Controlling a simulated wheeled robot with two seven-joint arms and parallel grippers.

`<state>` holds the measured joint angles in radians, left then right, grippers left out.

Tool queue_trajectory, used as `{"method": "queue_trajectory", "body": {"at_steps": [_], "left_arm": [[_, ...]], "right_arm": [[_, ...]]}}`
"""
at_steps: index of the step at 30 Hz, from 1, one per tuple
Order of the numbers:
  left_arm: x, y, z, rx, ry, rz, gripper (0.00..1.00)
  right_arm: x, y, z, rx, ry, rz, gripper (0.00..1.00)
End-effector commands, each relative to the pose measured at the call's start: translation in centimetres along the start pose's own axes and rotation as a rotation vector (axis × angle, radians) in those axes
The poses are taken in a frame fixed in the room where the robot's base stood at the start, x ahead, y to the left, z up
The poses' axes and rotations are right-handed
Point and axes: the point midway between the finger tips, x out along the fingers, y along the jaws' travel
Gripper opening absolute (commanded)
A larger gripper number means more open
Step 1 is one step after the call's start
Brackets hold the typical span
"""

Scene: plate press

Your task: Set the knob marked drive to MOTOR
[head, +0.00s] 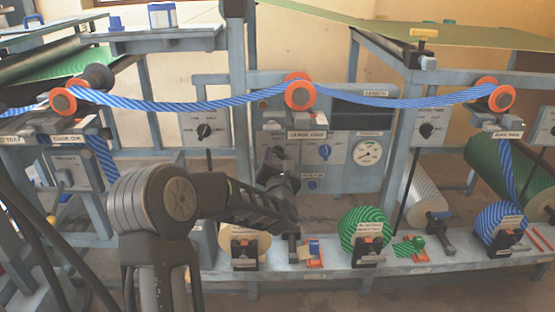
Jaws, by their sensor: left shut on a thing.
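My left arm comes in from the lower left, and its dark left gripper (277,157) is up against the left part of the central grey control panel (345,175). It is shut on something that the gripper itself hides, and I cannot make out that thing. A blue knob (324,152) on the panel is to the right of the gripper, apart from it. Black knobs also show on the left plate (204,131) and the right plate (427,130). The small labels are too blurred to tell which knob is marked drive or where it points. My right gripper is not in view.
A round gauge (367,152) is on the panel's right. A blue striped web (180,105) runs over orange-ended rollers (299,93) above. A bench (340,270) in front carries a green roll (366,230) and a blue roll (500,222). Grey posts flank the panel.

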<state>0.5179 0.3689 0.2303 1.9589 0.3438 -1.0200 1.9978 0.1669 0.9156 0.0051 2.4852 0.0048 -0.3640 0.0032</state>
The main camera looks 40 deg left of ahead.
Motion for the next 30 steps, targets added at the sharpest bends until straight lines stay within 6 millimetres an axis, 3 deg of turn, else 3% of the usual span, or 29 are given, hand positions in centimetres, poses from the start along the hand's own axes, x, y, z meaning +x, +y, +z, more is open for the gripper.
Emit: {"method": "queue_trajectory", "body": {"at_steps": [11,22,30], "left_arm": [[0.0,0.0,0.0,0.0,0.0,0.0,0.0],[0.0,-0.1,-0.1,0.045,-0.001,0.0,0.0],[0.0,-0.1,-0.2,0.188,-0.001,0.0,0.0]], "right_arm": [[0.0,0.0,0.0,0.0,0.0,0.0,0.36],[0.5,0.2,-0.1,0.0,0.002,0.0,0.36],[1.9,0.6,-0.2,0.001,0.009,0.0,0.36]]}}
